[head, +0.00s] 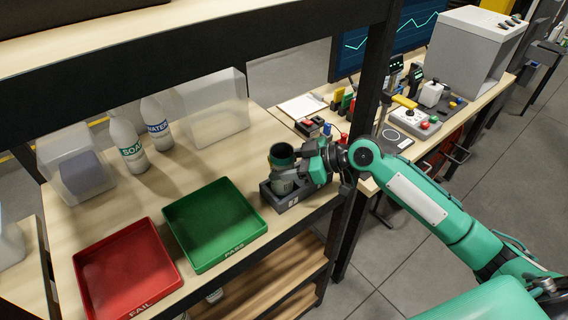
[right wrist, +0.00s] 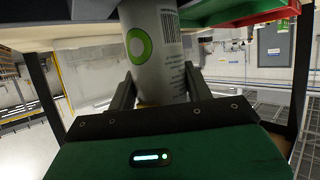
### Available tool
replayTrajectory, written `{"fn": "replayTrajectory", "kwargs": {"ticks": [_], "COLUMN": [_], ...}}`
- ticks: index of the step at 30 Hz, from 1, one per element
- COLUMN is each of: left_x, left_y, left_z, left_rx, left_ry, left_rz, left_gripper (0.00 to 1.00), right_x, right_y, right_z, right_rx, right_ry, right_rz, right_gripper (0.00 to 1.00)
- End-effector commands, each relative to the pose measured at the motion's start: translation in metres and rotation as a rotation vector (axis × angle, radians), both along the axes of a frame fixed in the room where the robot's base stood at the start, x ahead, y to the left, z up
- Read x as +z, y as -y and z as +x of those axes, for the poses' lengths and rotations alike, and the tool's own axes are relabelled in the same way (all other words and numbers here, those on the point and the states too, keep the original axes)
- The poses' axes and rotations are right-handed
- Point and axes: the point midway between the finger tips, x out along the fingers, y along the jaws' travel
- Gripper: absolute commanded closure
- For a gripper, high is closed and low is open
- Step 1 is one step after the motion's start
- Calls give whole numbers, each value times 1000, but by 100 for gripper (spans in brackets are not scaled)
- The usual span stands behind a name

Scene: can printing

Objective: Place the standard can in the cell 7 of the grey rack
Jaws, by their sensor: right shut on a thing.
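The standard can (head: 283,184) has a pale body and a dark green open-looking top. In the right wrist view the can (right wrist: 154,45) shows a green ring mark and a barcode. My right gripper (head: 301,165) reaches in from the right and is shut on the can, with a finger on each side. The can is upright or nearly so at the grey rack (head: 312,190), a small dark block near the shelf's front edge. Whether its base rests in a cell is hidden, and no cell number is readable. My left gripper is not in view.
A green PASS tray (head: 215,225) and a red FAIL tray (head: 128,270) lie left of the rack. Soap (head: 128,145) and water (head: 157,122) bottles and clear bins stand behind. A dark shelf post (head: 372,75) rises close to my right gripper.

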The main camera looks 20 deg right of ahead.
Motion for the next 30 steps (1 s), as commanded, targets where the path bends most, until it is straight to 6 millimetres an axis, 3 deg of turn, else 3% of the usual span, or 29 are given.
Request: {"fn": "replayTrajectory", "kwargs": {"ticks": [1, 3, 4, 15, 30], "left_x": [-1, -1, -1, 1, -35], "left_y": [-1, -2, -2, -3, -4], "left_z": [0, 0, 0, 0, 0], "left_rx": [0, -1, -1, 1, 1], "left_ry": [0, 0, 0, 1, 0], "left_rz": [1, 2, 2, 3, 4], "left_gripper": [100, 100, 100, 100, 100], "right_x": [-1, -1, -1, 2, 29], "right_y": [0, 0, 0, 2, 69], "right_z": [0, 0, 0, -1, -38], "right_rx": [0, 0, 0, -1, -1], "right_ry": [0, 0, 0, 0, 0], "right_rz": [0, 0, 0, -1, -3], "right_gripper": [43, 29, 27, 27, 27]}}
